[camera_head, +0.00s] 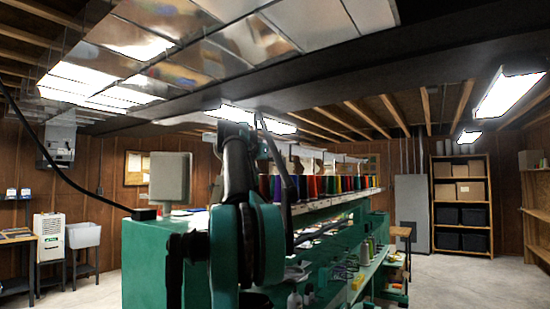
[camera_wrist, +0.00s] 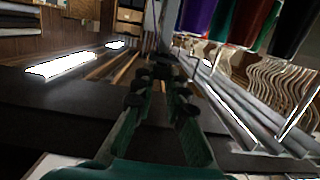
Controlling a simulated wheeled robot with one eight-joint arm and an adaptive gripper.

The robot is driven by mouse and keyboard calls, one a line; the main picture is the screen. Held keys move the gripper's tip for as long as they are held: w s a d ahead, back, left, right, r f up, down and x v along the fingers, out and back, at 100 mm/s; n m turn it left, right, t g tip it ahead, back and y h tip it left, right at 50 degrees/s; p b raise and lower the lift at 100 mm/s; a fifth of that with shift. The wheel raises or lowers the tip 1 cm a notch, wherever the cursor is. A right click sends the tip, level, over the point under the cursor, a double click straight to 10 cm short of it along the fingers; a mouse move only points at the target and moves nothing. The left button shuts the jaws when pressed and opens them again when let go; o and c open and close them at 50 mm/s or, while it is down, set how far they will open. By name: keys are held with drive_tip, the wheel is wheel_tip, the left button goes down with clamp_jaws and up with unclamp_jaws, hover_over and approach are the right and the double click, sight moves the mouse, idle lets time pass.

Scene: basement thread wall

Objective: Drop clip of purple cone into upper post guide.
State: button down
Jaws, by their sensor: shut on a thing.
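In the wrist view, which looks tilted and upside down, my gripper (camera_wrist: 160,85) has its two dark fingertips close together. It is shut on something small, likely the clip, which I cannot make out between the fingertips. A purple cone (camera_wrist: 196,20) is at the top, right of the fingers and apart from them. In the head view a purple cone (camera_head: 265,186) stands at the near end of the cone row, partly behind my arm. My gripper is hidden there. Slim metal rails and posts (camera_wrist: 228,110) run to the right of my gripper. I cannot tell which part is the upper post guide.
A green cone (camera_wrist: 218,22) and a red cone (camera_wrist: 252,20) stand beside the purple one. A row of cream curved pieces (camera_wrist: 270,78) lies close on the right. The green machine (camera_head: 150,255) stands below my arm. Ceiling lights (camera_wrist: 62,66) show on the left.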

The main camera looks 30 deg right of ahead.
drive_tip(key=shift+f, duration=0.15)
idle(0.6)
drive_tip(key=c, duration=1.5)
unclamp_jaws()
drive_tip(key=shift+o, duration=0.2)
drive_tip(key=v, duration=1.2)
